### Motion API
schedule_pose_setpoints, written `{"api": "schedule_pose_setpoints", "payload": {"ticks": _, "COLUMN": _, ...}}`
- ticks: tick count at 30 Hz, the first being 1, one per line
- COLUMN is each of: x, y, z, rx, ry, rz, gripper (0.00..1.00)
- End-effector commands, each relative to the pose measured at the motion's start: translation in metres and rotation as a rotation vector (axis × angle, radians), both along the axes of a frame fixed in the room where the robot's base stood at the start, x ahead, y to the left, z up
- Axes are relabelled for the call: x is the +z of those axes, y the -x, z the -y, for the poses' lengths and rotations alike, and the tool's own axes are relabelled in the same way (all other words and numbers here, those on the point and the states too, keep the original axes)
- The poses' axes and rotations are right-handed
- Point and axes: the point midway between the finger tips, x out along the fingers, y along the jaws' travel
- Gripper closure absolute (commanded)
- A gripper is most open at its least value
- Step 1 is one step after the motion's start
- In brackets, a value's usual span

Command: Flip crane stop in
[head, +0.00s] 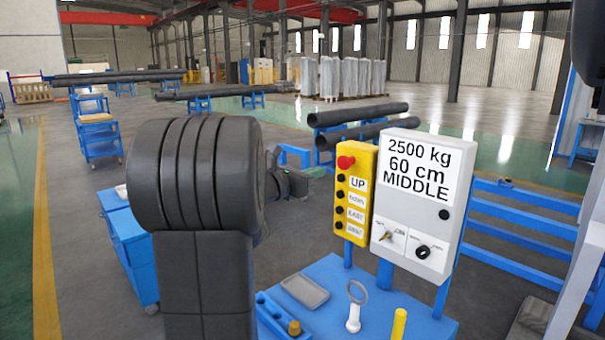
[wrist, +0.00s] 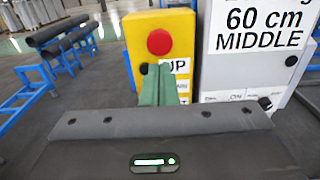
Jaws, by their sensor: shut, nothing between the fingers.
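The crane control is a yellow box (head: 353,200) with a red round stop button (head: 345,162) at its top and a column of dark buttons labelled UP and other words below. In the wrist view the red button (wrist: 159,41) faces me on the yellow box (wrist: 180,25). My gripper (wrist: 155,70) is shut and empty, its green fingers pointing at the box. The fingertips appear just below the red button and cover part of the UP row. I cannot tell whether they touch the box. How far the button is pressed does not show clearly.
A white panel (head: 420,160) with 2500 kg, 60 cm, MIDDLE and two knobs stands right of the box. Dark pipes (head: 365,132) lie behind.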

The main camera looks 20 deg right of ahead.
Motion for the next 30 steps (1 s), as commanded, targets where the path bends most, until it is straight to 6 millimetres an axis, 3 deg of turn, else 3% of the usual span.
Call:
{"api": "schedule_pose_setpoints", "payload": {"ticks": 6, "x": 0.002, "y": -0.016, "z": 0.041, "rx": -0.003, "ry": 0.000, "rz": -0.002, "gripper": 1.00}}
{"api": "schedule_pose_setpoints", "payload": {"ticks": 12, "x": 0.002, "y": -0.025, "z": 0.061, "rx": -0.001, "ry": 0.000, "rz": 0.000, "gripper": 1.00}}
{"api": "schedule_pose_setpoints", "payload": {"ticks": 26, "x": 0.000, "y": -0.028, "z": 0.066, "rx": 0.001, "ry": 0.000, "rz": 0.000, "gripper": 1.00}}
{"api": "schedule_pose_setpoints", "payload": {"ticks": 30, "x": -0.002, "y": -0.031, "z": 0.076, "rx": -0.001, "ry": 0.001, "rz": 0.001, "gripper": 1.00}}
